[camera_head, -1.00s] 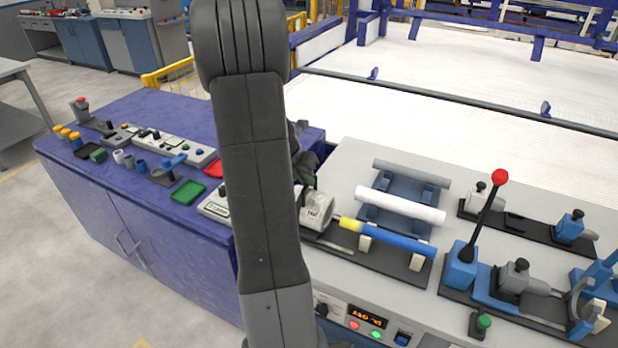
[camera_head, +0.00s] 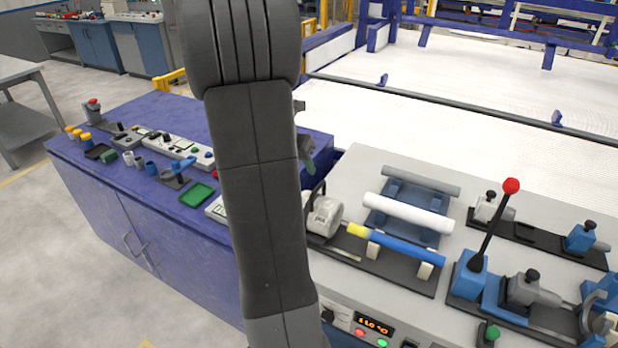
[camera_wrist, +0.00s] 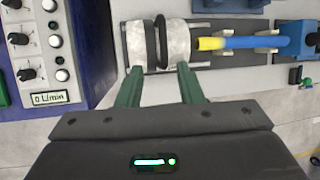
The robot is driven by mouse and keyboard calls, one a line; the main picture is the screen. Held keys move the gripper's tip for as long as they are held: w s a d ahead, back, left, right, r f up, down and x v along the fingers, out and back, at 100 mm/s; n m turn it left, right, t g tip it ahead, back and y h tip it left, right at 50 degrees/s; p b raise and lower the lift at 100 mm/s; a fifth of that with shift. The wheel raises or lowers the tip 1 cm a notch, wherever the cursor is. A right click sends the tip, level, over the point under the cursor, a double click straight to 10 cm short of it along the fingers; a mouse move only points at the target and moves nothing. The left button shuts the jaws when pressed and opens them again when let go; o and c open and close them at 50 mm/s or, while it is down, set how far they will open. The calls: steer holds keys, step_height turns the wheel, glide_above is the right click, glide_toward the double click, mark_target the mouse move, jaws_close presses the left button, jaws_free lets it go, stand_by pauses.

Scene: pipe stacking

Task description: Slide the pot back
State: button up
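The pot (camera_head: 324,217) is a pale grey-white cylinder lying on its side at the left end of a dark rail on the bench. It also shows at the top of the wrist view (camera_wrist: 178,41), with a black hoop around its middle. A blue pipe with a yellow end (camera_head: 398,247) lies to its right on supports, the yellow end close to the pot. In the wrist view my gripper (camera_wrist: 161,84) has its two green fingers apart with nothing between them, just below the pot in the picture. I cannot tell if they touch it. In the head view my arm mostly hides the gripper.
A white pipe (camera_head: 408,213) and a grey pipe (camera_head: 421,182) lie on a blue rack behind. A red-knobbed lever (camera_head: 491,225) stands right. A control panel with a display (camera_head: 375,327) is at the front. A blue cabinet (camera_head: 150,215) is left.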

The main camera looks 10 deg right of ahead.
mark_target(319, 188)
steer(key=v, duration=0.5)
steer(key=shift+a+r, duration=0.1)
steer(key=shift+r, duration=0.1)
steer(key=x, duration=1.3)
steer(key=shift+d+f, duration=0.3)
steer(key=shift+s+d+f, duration=0.1)
steer(key=shift+d+f, duration=0.05)
steer(key=shift+d, duration=0.05)
steer(key=shift+s+d, duration=0.1)
steer(key=shift+d, duration=0.05)
steer(key=shift+s, duration=0.1)
